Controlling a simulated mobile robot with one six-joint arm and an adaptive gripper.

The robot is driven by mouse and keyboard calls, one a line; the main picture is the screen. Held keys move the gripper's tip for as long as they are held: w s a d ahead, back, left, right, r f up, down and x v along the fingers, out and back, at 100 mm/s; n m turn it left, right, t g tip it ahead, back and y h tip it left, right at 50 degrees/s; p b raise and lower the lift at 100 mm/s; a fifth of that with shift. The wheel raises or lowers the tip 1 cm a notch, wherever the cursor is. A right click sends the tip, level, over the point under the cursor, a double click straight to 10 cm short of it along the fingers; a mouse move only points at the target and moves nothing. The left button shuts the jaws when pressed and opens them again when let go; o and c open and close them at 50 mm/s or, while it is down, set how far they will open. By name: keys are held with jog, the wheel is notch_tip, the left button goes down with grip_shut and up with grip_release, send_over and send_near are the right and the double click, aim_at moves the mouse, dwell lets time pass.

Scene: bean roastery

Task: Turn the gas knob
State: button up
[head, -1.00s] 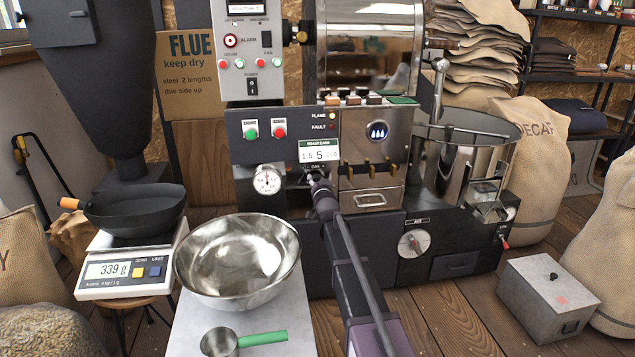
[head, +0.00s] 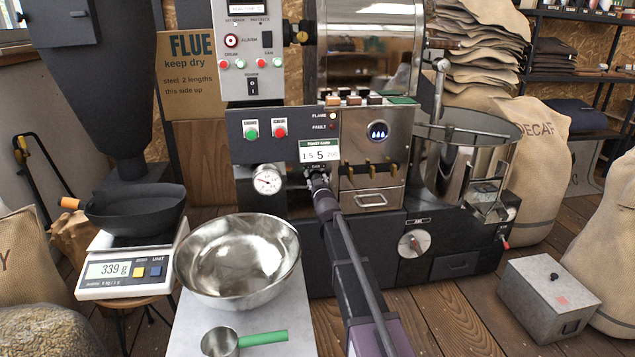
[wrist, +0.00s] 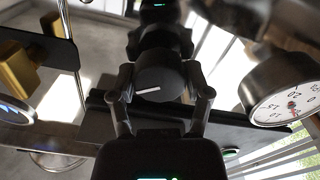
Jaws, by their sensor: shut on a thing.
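The gas knob (wrist: 153,88) is a dark round knob with a white pointer line. In the wrist view it sits between the two fingers of my gripper (wrist: 160,94), one on each side, and the gripper is shut on it. The pointer line lies close to level, tilted slightly. In the head view my gripper (head: 317,178) is at the roaster's front panel, just below the roast card (head: 320,151), and hides most of the knob.
A round gauge (head: 267,181) is left of the knob and shows close by in the wrist view (wrist: 288,101). Brass levers (head: 370,167) are to its right. A steel bowl (head: 238,260) stands on the bench at front left. The flame lamp (head: 333,116) looks lit.

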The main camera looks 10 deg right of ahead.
jog(key=shift+w+n, duration=0.15)
jog(key=shift+n, duration=0.35)
jog(key=o, duration=1.2)
jog(key=shift+a, duration=0.1)
jog(key=shift+c, duration=0.2)
jog(key=shift+s, duration=0.2)
jog(key=s, duration=1.1)
jog(key=shift+s, duration=0.4)
